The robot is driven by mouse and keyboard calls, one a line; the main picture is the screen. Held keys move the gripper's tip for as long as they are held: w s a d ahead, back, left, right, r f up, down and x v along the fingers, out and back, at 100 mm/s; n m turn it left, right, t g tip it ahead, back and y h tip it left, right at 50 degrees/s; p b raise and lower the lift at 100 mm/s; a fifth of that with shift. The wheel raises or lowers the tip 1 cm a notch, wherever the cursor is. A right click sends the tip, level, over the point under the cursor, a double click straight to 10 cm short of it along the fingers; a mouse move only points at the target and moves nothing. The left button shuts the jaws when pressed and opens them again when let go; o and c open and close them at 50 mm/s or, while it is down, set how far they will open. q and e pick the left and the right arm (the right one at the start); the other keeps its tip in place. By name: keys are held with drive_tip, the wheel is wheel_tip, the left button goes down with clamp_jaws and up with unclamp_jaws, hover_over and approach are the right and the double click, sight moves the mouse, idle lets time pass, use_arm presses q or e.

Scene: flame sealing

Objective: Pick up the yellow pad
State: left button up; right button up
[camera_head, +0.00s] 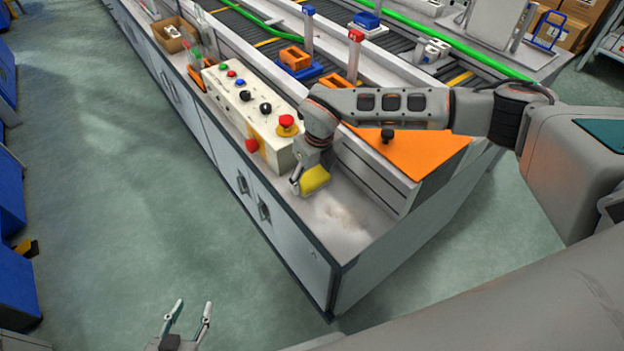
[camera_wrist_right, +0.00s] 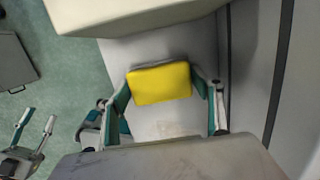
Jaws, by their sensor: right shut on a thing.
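The yellow pad (camera_head: 314,179) is at my right gripper, above the bench's light ledge, just in front of the cream control box. In the right wrist view the pad (camera_wrist_right: 160,84) lies between the two fingers of my right gripper (camera_wrist_right: 163,95), which is shut on it. I cannot tell whether the pad touches the ledge. My left gripper (camera_head: 188,318) is open and empty, over the floor at the bottom of the head view. It also shows at the left of the right wrist view (camera_wrist_right: 35,135).
The cream control box (camera_head: 255,115) with several buttons and a red emergency knob stands behind the pad. An orange panel (camera_head: 415,150) slopes at the right. The bench ledge (camera_head: 345,220) is bare toward its near corner. Conveyors with orange blocks run behind.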

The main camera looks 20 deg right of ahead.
sight(312, 176)
drive_tip(key=shift+r, duration=0.1)
wheel_tip(312, 176, up, 20)
idle(0.5)
